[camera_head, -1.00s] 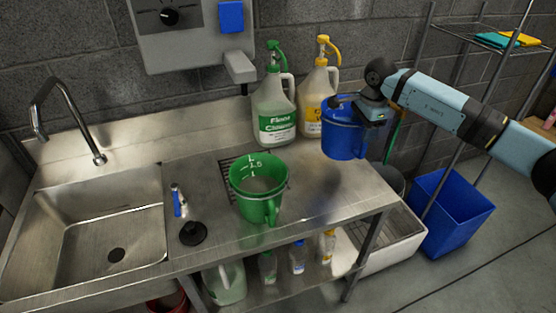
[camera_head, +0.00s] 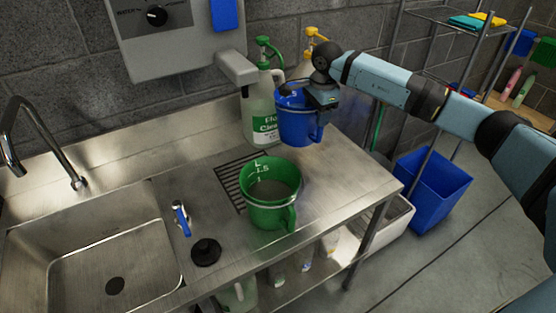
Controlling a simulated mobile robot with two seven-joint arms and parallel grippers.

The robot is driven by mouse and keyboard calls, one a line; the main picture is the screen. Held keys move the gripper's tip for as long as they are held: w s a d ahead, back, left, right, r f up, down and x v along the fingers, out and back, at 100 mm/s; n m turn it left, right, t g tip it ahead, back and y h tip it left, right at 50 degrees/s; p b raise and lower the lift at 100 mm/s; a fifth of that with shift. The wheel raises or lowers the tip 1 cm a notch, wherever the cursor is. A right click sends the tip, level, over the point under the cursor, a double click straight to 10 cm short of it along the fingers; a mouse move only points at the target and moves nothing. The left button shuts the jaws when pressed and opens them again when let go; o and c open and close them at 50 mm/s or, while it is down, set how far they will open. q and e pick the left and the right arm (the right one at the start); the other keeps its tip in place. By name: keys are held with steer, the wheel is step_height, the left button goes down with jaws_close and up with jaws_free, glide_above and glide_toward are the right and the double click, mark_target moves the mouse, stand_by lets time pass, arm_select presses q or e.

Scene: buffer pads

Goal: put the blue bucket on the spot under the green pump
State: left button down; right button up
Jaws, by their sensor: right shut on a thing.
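The blue bucket (camera_head: 297,127) is held by my right gripper (camera_head: 312,98), which is shut on it near its rim. It hangs upright above the back right part of the steel counter. The jug with the green pump (camera_head: 262,105) stands at the back of the counter, just left of the bucket and partly covered by it. The yellow-pump jug (camera_head: 313,55) is mostly hidden behind my right arm and the bucket. A green measuring bucket (camera_head: 270,208) stands on the counter in front, partly over a drain grate (camera_head: 229,182). My left gripper is not in view.
A steel sink (camera_head: 95,250) with a faucet is on the left. A black plug (camera_head: 206,251) and a blue-handled tool (camera_head: 181,218) lie near it. A wall dispenser (camera_head: 180,35) overhangs the counter's back. The counter's right front is clear.

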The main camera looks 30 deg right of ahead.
steer(key=shift+w+a+r, duration=0.15)
steer(key=shift+w, duration=0.05)
step_height(320, 180, down, 10)
steer(key=p, duration=0.1)
steer(key=shift+p, duration=0.3)
steer(key=shift+a, duration=0.1)
steer(key=shift+f, duration=0.2)
steer(key=o, duration=1.5)
steer(key=shift+s, duration=0.1)
steer(key=shift+c, duration=0.2)
steer(key=shift+r, duration=0.1)
